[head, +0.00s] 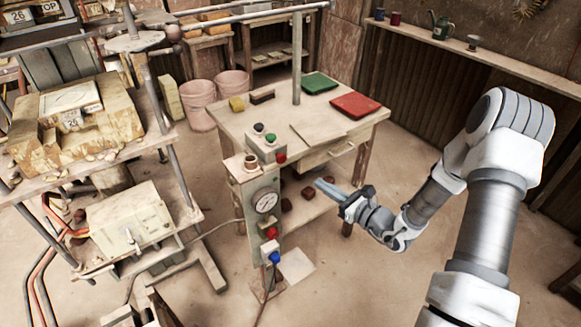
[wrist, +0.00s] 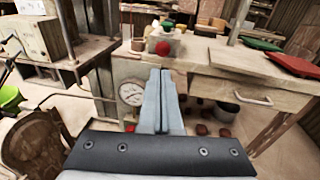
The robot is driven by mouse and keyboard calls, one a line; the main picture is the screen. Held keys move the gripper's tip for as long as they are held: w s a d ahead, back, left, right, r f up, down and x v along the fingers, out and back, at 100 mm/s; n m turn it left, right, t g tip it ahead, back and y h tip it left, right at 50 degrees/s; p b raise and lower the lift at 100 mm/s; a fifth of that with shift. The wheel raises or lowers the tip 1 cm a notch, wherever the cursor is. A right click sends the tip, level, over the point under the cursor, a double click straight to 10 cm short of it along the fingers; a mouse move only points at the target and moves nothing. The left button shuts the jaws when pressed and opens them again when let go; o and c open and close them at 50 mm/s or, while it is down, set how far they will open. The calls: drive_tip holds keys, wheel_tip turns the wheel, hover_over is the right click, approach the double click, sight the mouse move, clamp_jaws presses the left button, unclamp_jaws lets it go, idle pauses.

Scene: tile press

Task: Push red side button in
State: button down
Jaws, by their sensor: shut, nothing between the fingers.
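A red side button (head: 281,158) sticks out from the side of a small pale control box (head: 266,147) on the workbench's front corner. In the wrist view the red button (wrist: 163,48) is a round knob just above my fingertips in the picture. My gripper (head: 320,184) is shut and empty, with its fingers pointing left. In the head view it is to the lower right of the button, with a visible gap. In the wrist view the shut fingertips (wrist: 160,72) cover part of the bench front below the button.
The box top has a green and a dark knob. A post below carries a gauge (head: 265,201), another red button (head: 271,232) and a blue knob (head: 274,257). A drawer handle (wrist: 253,100) juts from the bench front. Green (head: 319,83) and red (head: 356,105) trays lie on top.

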sight(283, 159)
drive_tip(key=shift+w+d+f+m, duration=0.1)
drive_tip(key=shift+d+f+m, duration=0.1)
drive_tip(key=shift+f+m, duration=0.15)
drive_tip(key=shift+a, duration=0.1)
drive_tip(key=x, duration=1.4)
drive_tip(key=shift+w+d, duration=0.1)
drive_tip(key=shift+d, duration=0.1)
